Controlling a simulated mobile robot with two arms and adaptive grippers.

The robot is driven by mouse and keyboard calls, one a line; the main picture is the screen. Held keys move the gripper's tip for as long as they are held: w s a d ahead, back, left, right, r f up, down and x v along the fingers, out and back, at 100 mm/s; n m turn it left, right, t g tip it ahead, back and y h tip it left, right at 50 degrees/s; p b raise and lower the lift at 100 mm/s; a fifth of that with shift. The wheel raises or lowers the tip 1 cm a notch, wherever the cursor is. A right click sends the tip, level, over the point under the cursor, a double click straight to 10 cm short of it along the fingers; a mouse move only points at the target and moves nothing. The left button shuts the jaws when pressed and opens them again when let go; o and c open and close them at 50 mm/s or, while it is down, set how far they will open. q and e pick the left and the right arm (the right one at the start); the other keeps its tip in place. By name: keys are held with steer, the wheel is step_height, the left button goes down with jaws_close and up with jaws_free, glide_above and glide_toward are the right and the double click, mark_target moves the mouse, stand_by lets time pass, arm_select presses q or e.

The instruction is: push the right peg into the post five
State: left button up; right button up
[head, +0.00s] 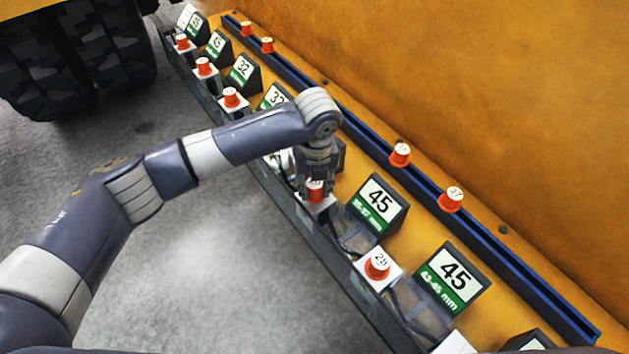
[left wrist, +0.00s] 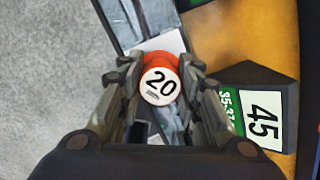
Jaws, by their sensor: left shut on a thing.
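My left gripper (head: 316,186) points down at a white post block (head: 313,206) in the front row. It is shut on a red peg (left wrist: 160,84) with a white top marked 20. In the left wrist view the fingers (left wrist: 162,92) sit on both sides of this peg. The peg is over the white block, and how deep it sits cannot be told. The sign beside it (head: 378,206) reads 45 over a green band, and it also shows in the left wrist view (left wrist: 262,115). My right gripper is out of view.
Other white blocks carry red pegs, such as one marked 29 (head: 377,266) and one farther back (head: 232,98). A blue rail (head: 530,274) behind the signs holds several red pegs, including one marked 37 (head: 450,199). A yellow wall rises behind. Grey floor is open in front.

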mark_target(316, 188)
arm_select(q)
steer(key=shift+f, duration=0.8)
steer(key=o, duration=1.1)
steer(key=r, duration=0.4)
steer(key=s+r, duration=0.1)
steer(key=r, duration=0.7)
steer(key=shift+s+d, duration=0.1)
steer(key=shift+s, duration=0.15)
steer(key=shift+f, duration=0.1)
